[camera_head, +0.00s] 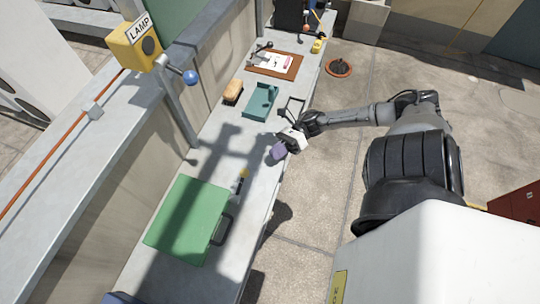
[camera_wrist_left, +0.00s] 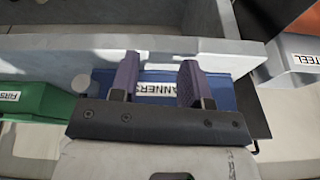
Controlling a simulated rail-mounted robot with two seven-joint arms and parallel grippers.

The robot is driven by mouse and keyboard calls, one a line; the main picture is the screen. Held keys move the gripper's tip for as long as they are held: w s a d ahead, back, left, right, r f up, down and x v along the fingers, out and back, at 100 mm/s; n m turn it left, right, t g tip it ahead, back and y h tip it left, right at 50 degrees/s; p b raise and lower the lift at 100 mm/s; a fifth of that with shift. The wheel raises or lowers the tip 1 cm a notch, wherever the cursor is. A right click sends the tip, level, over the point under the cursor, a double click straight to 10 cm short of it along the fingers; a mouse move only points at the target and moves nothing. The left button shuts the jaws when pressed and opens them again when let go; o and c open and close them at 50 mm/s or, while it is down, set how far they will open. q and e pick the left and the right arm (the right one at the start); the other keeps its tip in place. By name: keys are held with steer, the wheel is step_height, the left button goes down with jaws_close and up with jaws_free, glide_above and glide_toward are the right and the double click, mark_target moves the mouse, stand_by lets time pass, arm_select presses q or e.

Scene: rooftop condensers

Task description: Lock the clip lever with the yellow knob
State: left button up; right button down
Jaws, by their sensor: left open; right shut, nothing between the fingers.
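A small lever with a yellow knob (camera_head: 244,173) stands on the grey ledge beside the green board or case in the head view. It is too small to tell whether it is locked. My right gripper (camera_head: 278,153) has purple fingertips, is shut and empty, and is over the ledge's right edge, to the upper right of the yellow knob and apart from it. My left gripper (camera_wrist_left: 158,82) shows only in the left wrist view. Its purple fingers are apart, in front of a blue case (camera_wrist_left: 220,88) with a partly hidden label ending in "ANNERS".
The green case (camera_head: 185,220) lies on the ledge. Farther along are a teal tray (camera_head: 260,101), an orange-brown block (camera_head: 233,91) and a clipboard (camera_head: 274,64). A yellow lamp box (camera_head: 136,42) and a blue-knobbed lever (camera_head: 190,77) are at the left. Open floor lies right of the ledge.

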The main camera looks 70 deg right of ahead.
mark_target(244, 173)
steer(key=x, duration=0.7)
steer(key=shift+w+a, duration=0.4)
steer(key=shift+a, duration=0.25)
